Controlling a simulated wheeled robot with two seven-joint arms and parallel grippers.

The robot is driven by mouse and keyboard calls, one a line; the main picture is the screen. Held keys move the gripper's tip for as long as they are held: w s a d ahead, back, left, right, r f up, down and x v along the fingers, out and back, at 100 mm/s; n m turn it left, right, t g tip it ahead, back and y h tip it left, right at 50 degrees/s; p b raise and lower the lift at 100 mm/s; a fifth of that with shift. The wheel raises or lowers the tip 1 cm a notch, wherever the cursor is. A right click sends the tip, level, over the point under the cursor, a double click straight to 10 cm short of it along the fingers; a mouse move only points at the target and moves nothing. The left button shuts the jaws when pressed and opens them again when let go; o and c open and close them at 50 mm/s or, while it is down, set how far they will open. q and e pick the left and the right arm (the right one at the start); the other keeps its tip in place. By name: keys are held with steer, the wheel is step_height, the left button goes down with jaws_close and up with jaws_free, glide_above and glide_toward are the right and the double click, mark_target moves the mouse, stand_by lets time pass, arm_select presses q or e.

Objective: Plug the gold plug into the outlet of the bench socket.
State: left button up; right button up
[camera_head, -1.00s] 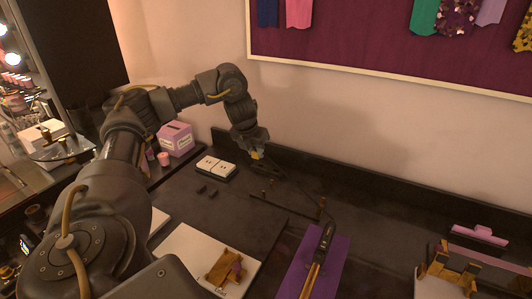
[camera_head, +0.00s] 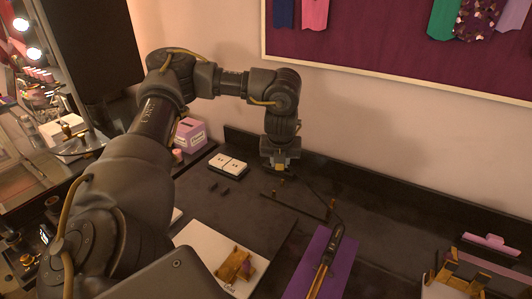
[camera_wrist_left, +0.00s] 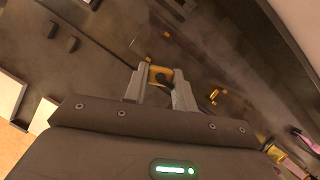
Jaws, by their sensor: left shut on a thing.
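The bench socket (camera_head: 228,167) is a white two-part block with dark holes on a dark base, at the back left of the bench in the head view. My left gripper (camera_head: 280,173) points down to the right of it, apart from it. The gripper is shut on the gold plug, which shows between the fingertips in the left wrist view (camera_wrist_left: 160,76). A dark cord runs from near the gripper to the black and gold styling tool (camera_head: 328,258) on the purple mat (camera_head: 298,272). The plug's prongs cannot be made out. My right gripper is out of view.
Two small dark blocks (camera_head: 219,188) lie in front of the socket. A lilac box (camera_head: 190,135) stands behind left. A white board (camera_head: 205,243) with a gold stand (camera_head: 236,263) is in front. Thin dark rails with gold posts lie near the gripper. The wall is close behind.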

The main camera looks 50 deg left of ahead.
arm_select(q)
steer(key=s+d+r+n+g+h, duration=0.1)
steer(key=s+d+n+g, duration=0.3)
steer(key=d+n, duration=0.8)
steer(key=s+d+n+g+h, duration=0.2)
steer(key=s+d+n+g, duration=0.2)
steer(key=d+n, duration=0.8)
steer(key=n, duration=0.3)
steer(key=shift+r, duration=0.35)
